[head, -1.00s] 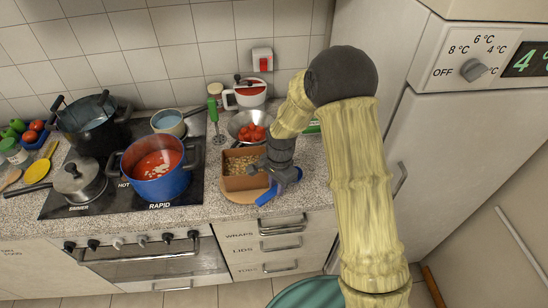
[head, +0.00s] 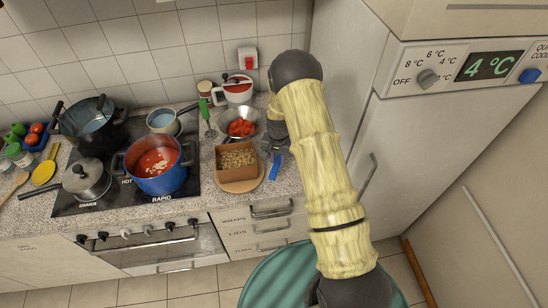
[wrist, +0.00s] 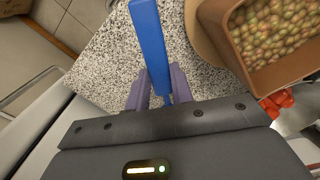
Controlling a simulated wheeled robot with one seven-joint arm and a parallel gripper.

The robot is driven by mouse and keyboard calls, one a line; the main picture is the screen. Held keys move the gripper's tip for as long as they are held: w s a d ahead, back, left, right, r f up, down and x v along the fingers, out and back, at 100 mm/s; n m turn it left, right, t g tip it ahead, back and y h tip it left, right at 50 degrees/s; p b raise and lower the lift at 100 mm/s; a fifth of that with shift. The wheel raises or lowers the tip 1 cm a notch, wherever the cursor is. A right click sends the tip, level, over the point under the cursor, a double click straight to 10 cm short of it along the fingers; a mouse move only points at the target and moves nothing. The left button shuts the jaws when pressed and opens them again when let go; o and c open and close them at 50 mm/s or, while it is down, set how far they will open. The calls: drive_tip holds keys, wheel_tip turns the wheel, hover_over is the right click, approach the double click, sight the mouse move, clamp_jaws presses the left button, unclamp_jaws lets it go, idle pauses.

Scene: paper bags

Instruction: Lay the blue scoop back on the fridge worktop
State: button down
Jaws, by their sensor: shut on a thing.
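The blue scoop (head: 275,167) is held by its blue handle at the right end of the speckled worktop (head: 287,186), beside the fridge. The scoop is to the right of the brown box of beans (head: 237,176). I cannot tell whether it touches the worktop.
The box stands on a round wooden board (head: 256,187). Behind it is a metal bowl of red pieces (head: 240,124). The white fridge (head: 392,145) rises close on the right. The stove with a blue pot of red sauce (head: 157,176) is to the left.

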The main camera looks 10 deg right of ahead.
drive_tip(key=shift+f, duration=0.1)
drive_tip(key=shift+a+f+b, duration=0.1)
drive_tip(key=shift+f+b, duration=1.9)
drive_tip(key=shift+f, duration=1.25)
drive_tip(key=c, duration=1.1)
unclamp_jaws()
drive_tip(key=shift+c, duration=0.2)
drive_tip(key=shift+r, duration=0.1)
wheel_tip(320, 180, up, 17)
drive_tip(key=b, duration=0.5)
drive_tip(key=shift+r, duration=0.15)
